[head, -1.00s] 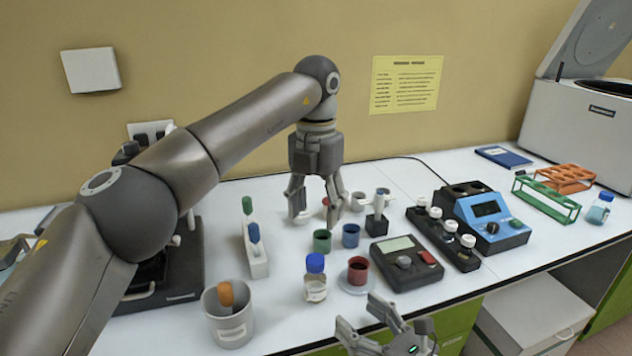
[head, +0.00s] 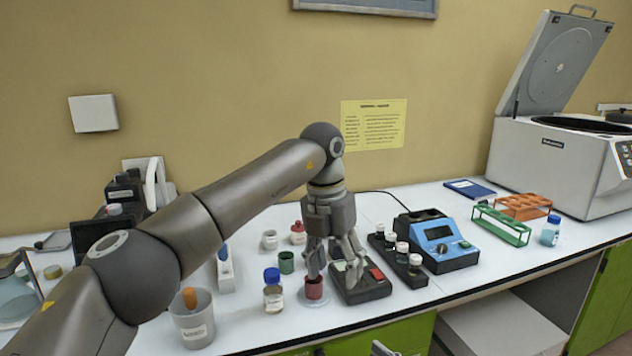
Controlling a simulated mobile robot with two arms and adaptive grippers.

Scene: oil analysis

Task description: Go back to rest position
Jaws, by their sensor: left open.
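My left gripper (head: 334,270) points down over the worktop, its fingers apart and nothing visible between them. Its fingertips are in front of the red cup (head: 314,289) and the black device with a red button (head: 362,290), partly hiding both. I cannot tell whether they touch either. My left arm crosses the view from the lower left. Only a small tip of my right gripper (head: 381,348) shows at the bottom edge, so its jaws cannot be judged.
A blue-capped bottle (head: 273,296), green cup (head: 286,262) and grey beaker (head: 193,325) stand nearby. A blue instrument (head: 447,250), green rack (head: 502,226), orange rack (head: 527,204) and open-lidded centrifuge (head: 550,160) are to the right. Bare worktop lies near the front right.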

